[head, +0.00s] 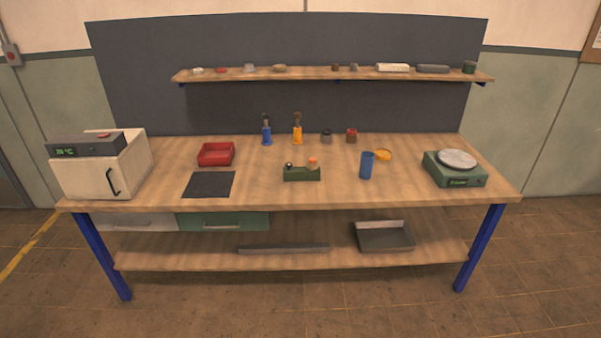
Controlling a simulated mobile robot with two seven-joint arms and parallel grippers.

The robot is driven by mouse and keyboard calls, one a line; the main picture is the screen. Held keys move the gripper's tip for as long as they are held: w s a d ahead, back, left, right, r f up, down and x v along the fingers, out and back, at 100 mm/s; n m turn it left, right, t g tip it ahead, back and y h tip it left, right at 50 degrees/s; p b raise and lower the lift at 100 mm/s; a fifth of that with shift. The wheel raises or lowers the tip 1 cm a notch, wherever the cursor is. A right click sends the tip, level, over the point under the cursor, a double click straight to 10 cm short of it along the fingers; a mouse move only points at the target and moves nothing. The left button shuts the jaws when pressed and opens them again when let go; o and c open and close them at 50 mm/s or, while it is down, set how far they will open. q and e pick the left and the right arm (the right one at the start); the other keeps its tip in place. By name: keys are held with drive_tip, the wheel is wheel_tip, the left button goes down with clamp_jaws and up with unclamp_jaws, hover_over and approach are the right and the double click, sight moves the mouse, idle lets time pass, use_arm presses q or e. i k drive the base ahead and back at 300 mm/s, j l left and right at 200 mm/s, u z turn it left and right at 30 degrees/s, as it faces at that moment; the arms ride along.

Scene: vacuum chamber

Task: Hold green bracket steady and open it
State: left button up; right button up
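The green bracket (301,174) is a low, dark green block near the front middle of the wooden table (400,196). Two small things stand in or on it: a dark one with a pale top (289,165) at its left end and an orange-topped one (312,163) at its right. I cannot tell how they are fixed to it. Neither of my grippers is in view, and nothing touches the bracket.
A black mat (209,185) and red tray (216,154) lie left of the bracket. A blue cylinder (367,166) stands to its right, with an orange ring-like lid (383,155) behind. A white oven-like box (84,176) and green scale (455,177) occupy the ends.

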sight(297, 174)
drive_tip(key=i+j+z, duration=0.2)
drive_tip(key=i+j, duration=0.15)
drive_tip(key=i, duration=0.4)
drive_tip(key=i+j+z, duration=0.2)
drive_tip(key=i+j, duration=0.3)
drive_tip(key=i, duration=0.25)
drive_tip(key=i+j+z, duration=0.2)
drive_tip(key=i+j, duration=0.4)
drive_tip(key=i, duration=0.05)
